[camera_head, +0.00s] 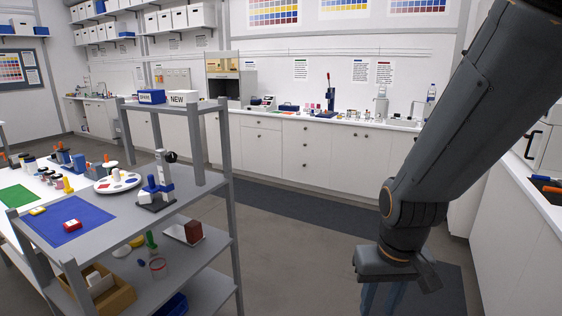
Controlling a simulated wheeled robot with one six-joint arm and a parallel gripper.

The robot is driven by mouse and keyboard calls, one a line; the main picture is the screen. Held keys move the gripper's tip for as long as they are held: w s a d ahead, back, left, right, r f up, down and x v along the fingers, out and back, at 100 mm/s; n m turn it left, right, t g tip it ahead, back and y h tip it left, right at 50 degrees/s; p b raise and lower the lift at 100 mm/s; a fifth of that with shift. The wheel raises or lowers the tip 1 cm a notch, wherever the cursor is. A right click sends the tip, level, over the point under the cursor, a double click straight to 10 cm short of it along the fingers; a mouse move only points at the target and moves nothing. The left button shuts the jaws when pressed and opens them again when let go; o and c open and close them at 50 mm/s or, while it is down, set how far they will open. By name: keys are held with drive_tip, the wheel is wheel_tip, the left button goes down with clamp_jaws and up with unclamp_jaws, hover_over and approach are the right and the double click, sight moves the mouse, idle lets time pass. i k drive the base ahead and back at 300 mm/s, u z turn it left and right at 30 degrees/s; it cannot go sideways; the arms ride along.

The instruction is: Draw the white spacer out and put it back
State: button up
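I cannot single out the white spacer for certain. White pieces (98,282) stand in an open wooden box (118,299) on the lower shelf of the grey rack at the left, and one of them may be it. My gripper (384,298) hangs at the bottom right, pointing down over the floor, well to the right of the rack and apart from it. Its fingers run out of the picture at the bottom edge, so their tips and any opening are hidden. I see nothing held in the part that shows.
A white counter (300,118) lines the back wall. Open floor (290,250) lies between rack and arm.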

sight(145, 198)
drive_tip(key=z, duration=0.05)
drive_tip(key=i, duration=1.15)
drive_tip(key=u, duration=1.35)
drive_tip(key=i, duration=0.65)
drive_tip(key=u, duration=0.75)
